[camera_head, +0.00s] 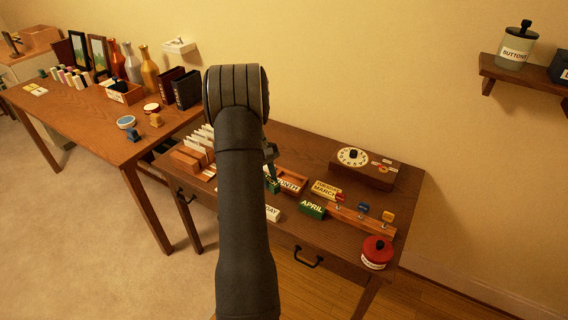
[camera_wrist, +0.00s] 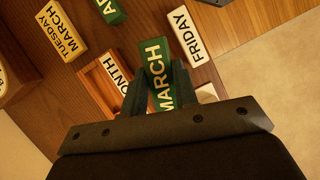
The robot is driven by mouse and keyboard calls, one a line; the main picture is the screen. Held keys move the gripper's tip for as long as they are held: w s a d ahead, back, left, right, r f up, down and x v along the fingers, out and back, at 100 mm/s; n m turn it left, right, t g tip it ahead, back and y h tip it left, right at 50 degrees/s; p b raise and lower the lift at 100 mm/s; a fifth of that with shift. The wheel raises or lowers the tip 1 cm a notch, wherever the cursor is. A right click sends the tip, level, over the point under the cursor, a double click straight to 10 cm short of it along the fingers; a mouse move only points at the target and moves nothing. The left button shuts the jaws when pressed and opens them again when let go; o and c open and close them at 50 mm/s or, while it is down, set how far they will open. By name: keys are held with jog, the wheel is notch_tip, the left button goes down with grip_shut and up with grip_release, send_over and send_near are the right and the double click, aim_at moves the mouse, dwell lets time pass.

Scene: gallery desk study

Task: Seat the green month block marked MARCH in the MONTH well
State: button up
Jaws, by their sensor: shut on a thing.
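The green block marked MARCH (camera_wrist: 160,75) is between the two dark fingers of my gripper (camera_wrist: 158,92), which is shut on it. Its MARCH lettering faces the wrist camera. The wooden tray (camera_wrist: 92,76) with the MONTH label (camera_wrist: 118,74) lies beside the block, to its left in the wrist view. In the head view, the MONTH label (camera_head: 290,185) shows just right of my gripper (camera_head: 271,178); my arm hides part of the tray. The inside of the well is hidden, and I cannot tell whether the block is above it or partly in it.
A green APRIL block (camera_head: 312,208) lies right of the tray, near a yellow card reading TUESDAY MARCH (camera_wrist: 62,30). A white FRIDAY block (camera_wrist: 188,36) lies close to the held block. A stamp rack (camera_head: 360,218), dial box (camera_head: 362,170) and red pot (camera_head: 377,252) stand farther right.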

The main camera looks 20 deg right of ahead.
jog(key=d+r+n+t+h, duration=0.15)
jog(key=d+n+t, duration=0.25)
jog(key=d+n, duration=0.85)
jog(key=d+r+n+t+y, duration=0.1)
jog(key=d+r+n+t, duration=0.15)
jog(key=d+n, duration=0.95)
jog(key=m, duration=0.3)
send_over(318, 169)
jog(key=s+a, duration=0.1)
jog(key=s, duration=0.1)
jog(key=shift+t+h, duration=0.25)
jog(key=shift+t, duration=0.1)
jog(key=f, duration=0.7)
jog(key=shift+w+a+f, duration=0.1)
jog(key=shift+w+f, duration=0.1)
jog(key=shift+w, duration=0.05)
jog(key=shift+w+f, duration=0.1)
jog(key=shift+f, duration=1.95)
jog(key=shift+f, duration=0.15)
jog(key=o, duration=1)
